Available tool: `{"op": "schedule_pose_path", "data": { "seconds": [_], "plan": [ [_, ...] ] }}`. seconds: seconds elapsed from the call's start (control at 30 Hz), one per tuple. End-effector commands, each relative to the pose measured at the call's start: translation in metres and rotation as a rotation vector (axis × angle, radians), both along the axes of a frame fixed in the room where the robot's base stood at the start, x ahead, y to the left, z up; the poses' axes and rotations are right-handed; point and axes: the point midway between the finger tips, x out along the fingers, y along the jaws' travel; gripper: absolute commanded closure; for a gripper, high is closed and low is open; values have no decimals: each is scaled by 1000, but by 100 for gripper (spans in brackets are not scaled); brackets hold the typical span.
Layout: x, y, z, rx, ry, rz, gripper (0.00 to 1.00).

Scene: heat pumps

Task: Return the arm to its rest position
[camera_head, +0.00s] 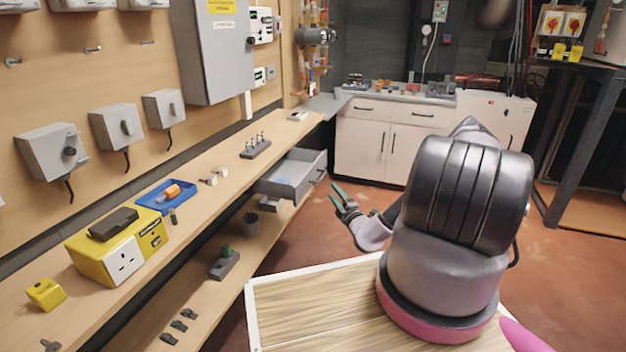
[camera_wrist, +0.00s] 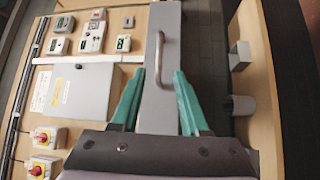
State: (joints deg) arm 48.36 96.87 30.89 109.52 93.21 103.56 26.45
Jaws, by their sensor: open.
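My gripper (camera_head: 341,198) is in the middle of the head view, to the left of my large arm joint, with its green fingertips toward the open drawer. In the wrist view my gripper (camera_wrist: 157,84) shows two green fingers spread apart with nothing held between them. The grey drawer (camera_head: 297,177) stands pulled out from under the bench, left of my gripper and apart from it in the head view. In the wrist view the drawer front (camera_wrist: 161,75) with its metal handle lies beyond and between the fingers. I cannot tell how wide the gap to the handle is.
The wooden bench (camera_head: 205,205) along the left holds a yellow socket box (camera_head: 117,252), a blue tray (camera_head: 166,197) and a small rack (camera_head: 256,149). A lower shelf holds small parts. White cabinets (camera_head: 389,140) stand behind. The red floor (camera_head: 300,238) between is open.

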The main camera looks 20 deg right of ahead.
Motion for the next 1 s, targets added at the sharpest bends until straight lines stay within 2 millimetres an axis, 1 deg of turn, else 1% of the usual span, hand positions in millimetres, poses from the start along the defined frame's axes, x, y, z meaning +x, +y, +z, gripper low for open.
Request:
{"op": "schedule_pose_path", "data": {
  "seconds": [0.07, 0.17, 0.27, 0.3, 0.37, 0.4, 0.47, 0.5, 0.6, 0.7, 0.77, 0.9, 1.0],
  "plan": [
    [1, 0, 2, -4, -3, 3, 55],
    [4, 5, 16, -42, -28, 42, 55],
    [10, 18, 48, -138, -90, 140, 55],
    [12, 26, 66, -195, -125, 194, 55],
    [12, 40, 95, -287, -184, 283, 55],
    [11, 50, 113, -352, -224, 345, 55],
    [7, 66, 140, -451, -288, 435, 55],
    [2, 76, 156, -515, -328, 494, 55],
    [-12, 100, 194, -679, -434, 635, 55],
    [-31, 122, 227, -844, -542, 770, 55],
    [-44, 133, 245, -943, -607, 845, 55],
    [-78, 154, 282, -1177, -762, 1012, 55],
    [-103, 164, 305, -1346, -875, 1119, 55]
  ]
}}
